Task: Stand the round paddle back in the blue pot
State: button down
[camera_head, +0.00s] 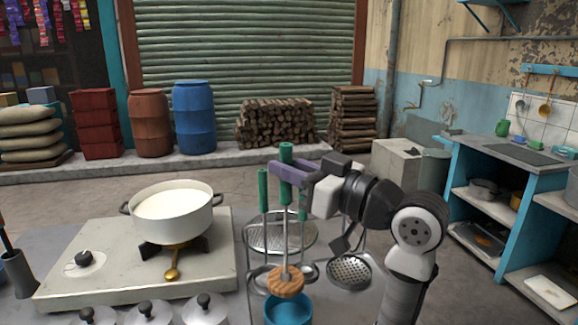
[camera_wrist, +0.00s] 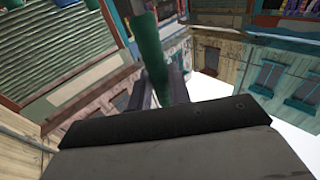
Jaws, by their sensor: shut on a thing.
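The round paddle (camera_head: 286,281) has a wooden disc at the lower end of a thin metal rod and a green grip at the top. My gripper (camera_head: 287,170) is shut on the green grip and holds the paddle nearly upright. The green grip also shows between the fingers in the wrist view (camera_wrist: 152,58). The blue pot (camera_head: 289,312) stands at the bottom edge of the head view. The disc hangs at or just above its rim; whether its lower edge is inside the pot, I cannot tell. The pot's base is cut off by the frame.
A wire rack with green-handled skimmers (camera_head: 350,272) stands right behind the paddle and pot. A pan of milk (camera_head: 173,212) sits on the stove (camera_head: 75,285) at left. Several lidded containers (camera_head: 204,310) stand along the front, left of the pot.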

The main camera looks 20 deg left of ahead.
notch_tip(320, 180, down, 9)
jog(key=b, duration=0.6)
jog(key=shift+r, duration=0.1)
dwell(0.3)
jog(key=c, duration=1.2)
grip_release()
jog(key=b+v, duration=0.2)
jog(key=v, duration=1.1)
jog(key=shift+d, duration=0.35)
jog(key=shift+s, duration=0.1)
jog(key=b+v, duration=0.1)
jog(key=v, duration=0.8)
